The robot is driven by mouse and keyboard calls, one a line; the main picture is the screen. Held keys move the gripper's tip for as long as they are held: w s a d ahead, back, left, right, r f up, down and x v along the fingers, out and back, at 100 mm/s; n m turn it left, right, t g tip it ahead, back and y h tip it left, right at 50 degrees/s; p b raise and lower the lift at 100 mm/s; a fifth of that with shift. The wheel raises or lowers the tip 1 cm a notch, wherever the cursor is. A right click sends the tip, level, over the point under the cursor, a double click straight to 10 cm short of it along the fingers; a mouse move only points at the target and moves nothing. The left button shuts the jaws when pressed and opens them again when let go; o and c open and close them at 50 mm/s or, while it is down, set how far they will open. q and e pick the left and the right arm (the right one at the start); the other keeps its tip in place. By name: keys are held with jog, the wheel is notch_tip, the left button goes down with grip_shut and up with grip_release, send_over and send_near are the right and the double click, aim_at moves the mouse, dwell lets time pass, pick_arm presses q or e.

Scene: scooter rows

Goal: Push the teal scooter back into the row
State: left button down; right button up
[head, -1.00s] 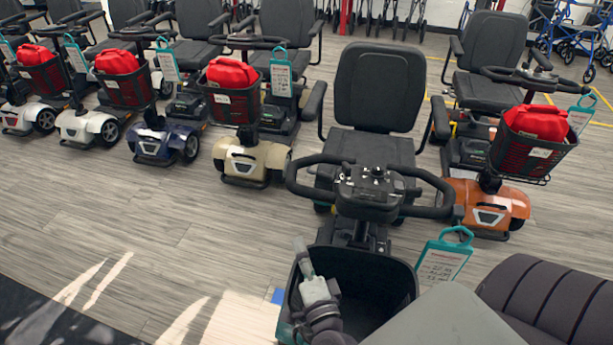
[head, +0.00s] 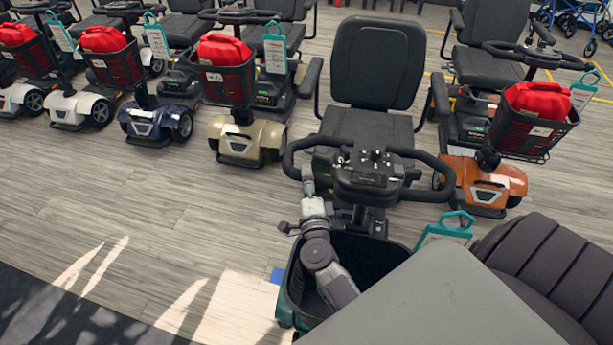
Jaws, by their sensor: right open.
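The teal scooter (head: 286,312) stands in front of me, its black seat behind its handlebar and an open black basket (head: 378,255) at its front. It sits nearer to me than the scooters on both sides. Only a little of its teal body shows low at the left; my arm and a grey panel hide much of the rest. My right gripper (head: 307,180) is open, fingers pointing up, just beside or under the left part of the handlebar (head: 366,178). I cannot tell whether it touches the bar. My left gripper is out of view.
A tan scooter (head: 240,140) and a blue scooter (head: 158,122) stand to the left, an orange scooter (head: 487,185) to the right, most with red bags in baskets. A teal tag (head: 446,231) hangs beside the teal scooter. The wood floor at the left is clear.

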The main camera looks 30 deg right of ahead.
jog(key=shift+w+d, duration=0.25)
jog(key=shift+w, duration=0.3)
grip_shut()
